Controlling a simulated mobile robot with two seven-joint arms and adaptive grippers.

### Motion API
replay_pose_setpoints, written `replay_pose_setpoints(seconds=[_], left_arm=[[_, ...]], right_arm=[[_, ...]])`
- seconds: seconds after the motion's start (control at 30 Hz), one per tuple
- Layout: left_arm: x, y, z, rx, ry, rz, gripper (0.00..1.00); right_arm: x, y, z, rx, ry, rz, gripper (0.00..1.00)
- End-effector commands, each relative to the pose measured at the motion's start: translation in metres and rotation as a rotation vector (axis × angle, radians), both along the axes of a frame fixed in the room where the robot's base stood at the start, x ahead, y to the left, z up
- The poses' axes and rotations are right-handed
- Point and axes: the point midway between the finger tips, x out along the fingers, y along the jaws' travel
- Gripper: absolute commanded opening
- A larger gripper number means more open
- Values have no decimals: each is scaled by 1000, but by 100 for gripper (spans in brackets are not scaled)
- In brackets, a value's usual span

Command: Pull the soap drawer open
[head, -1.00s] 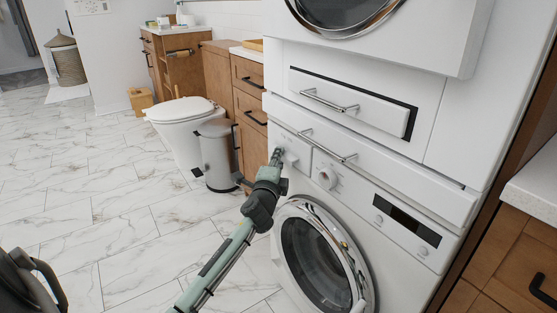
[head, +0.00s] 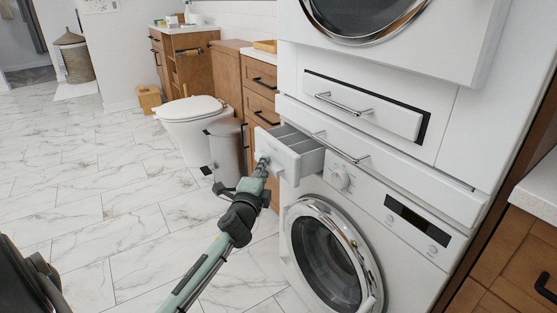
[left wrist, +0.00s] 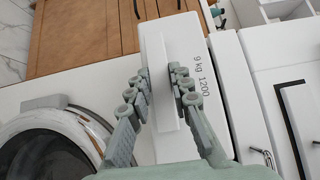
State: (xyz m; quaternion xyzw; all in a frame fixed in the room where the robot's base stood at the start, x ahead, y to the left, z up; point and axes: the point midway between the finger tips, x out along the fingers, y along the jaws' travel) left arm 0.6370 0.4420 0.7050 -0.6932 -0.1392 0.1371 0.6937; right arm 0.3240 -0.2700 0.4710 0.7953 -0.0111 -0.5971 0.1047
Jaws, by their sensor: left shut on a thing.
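The soap drawer (head: 296,150) of the lower washing machine is pulled partway out, and its inner compartments show in the head view. My left gripper (head: 262,168) is at the drawer's front. In the left wrist view the drawer front (left wrist: 208,95), marked "9 kg 1200", faces the camera, and the two fingers of my left gripper (left wrist: 160,88) are shut on its raised white handle (left wrist: 158,75), one on each side. My right gripper is not in view.
The round washer door (head: 325,248) is shut below the drawer. A grey bin (head: 226,150) and a toilet (head: 190,125) stand behind my left arm. Wooden cabinets (head: 258,92) stand beside the machine. The marble floor (head: 130,210) at left is mostly clear.

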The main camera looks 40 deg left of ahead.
Motion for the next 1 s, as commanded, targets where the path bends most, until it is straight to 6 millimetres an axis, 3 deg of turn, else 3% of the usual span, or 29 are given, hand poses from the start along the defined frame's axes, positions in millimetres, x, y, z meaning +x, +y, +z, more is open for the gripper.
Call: replay_pose_setpoints(seconds=[0.03, 0.2, 0.4, 0.6, 0.97, 1.0], left_arm=[[-16, 5, -4, -3, 12, 2, 0], [-55, 21, -4, -4, 10, 1, 0], [-87, 34, -5, -3, 10, 1, 0], [-101, 40, -5, -4, 9, 0, 0], [-102, 40, -6, -6, 8, -1, 0], [-102, 40, -6, -6, 8, -1, 24]], right_arm=[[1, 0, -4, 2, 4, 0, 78], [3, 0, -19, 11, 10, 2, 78], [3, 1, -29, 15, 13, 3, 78], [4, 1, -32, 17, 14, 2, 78], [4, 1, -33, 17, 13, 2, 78], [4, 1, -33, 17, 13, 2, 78]])
